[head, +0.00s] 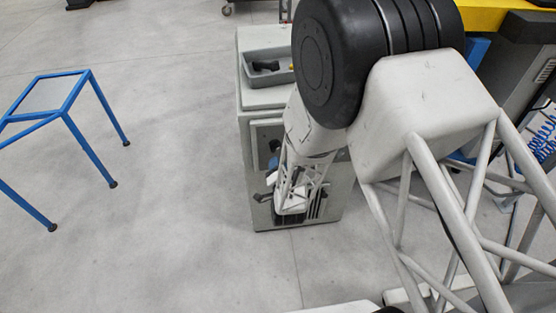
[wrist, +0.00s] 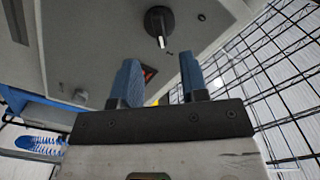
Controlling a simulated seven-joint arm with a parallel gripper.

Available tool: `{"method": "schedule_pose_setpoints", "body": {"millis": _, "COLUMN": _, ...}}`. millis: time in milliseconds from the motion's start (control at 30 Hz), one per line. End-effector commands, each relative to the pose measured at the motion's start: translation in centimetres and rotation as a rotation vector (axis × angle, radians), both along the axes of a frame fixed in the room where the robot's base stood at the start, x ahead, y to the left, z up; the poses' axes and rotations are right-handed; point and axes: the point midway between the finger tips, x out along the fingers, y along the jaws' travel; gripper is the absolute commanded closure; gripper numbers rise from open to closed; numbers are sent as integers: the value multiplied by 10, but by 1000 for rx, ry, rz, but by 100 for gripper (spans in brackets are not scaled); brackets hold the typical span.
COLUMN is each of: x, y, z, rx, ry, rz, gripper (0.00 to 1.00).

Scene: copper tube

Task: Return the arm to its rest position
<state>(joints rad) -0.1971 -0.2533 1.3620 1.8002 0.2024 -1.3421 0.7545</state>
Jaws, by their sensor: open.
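My gripper (wrist: 160,76) shows in the wrist view with its two blue fingers apart. Nothing is held between them. A grey panel with a black knob (wrist: 158,22) lies beyond the fingertips. A small red mark shows just beside the left finger. In the head view my arm reaches down in front of a grey cabinet (head: 252,180) and hides much of its front. I cannot clearly make out the fingers there. No copper tube can be made out in either view.
A grey tray (head: 262,81) with a dark object sits on the cabinet top. A blue-framed table (head: 50,94) stands at the left. Open floor (head: 170,200) lies between them. Wire mesh (wrist: 285,70) and a coiled blue hose (wrist: 40,143) show in the wrist view.

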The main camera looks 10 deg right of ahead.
Motion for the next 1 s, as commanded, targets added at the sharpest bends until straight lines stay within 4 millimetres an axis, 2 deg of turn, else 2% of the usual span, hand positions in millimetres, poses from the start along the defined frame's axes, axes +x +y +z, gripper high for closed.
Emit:
{"method": "schedule_pose_setpoints", "body": {"millis": 167, "x": -5, "y": 0, "z": 0, "rx": 0, "ry": 0, "rz": 0, "gripper": 60}}
{"method": "schedule_pose_setpoints", "body": {"millis": 733, "x": -4, "y": 0, "z": 2, "rx": -2, "ry": 4, "rz": 0, "gripper": 60}}
{"method": "schedule_pose_setpoints", "body": {"millis": 867, "x": 1, "y": -1, "z": 11, "rx": -12, "ry": 25, "rz": 2, "gripper": 60}}
{"method": "schedule_pose_setpoints", "body": {"millis": 1000, "x": 10, "y": -2, "z": 31, "rx": -37, "ry": 77, "rz": 8, "gripper": 60}}
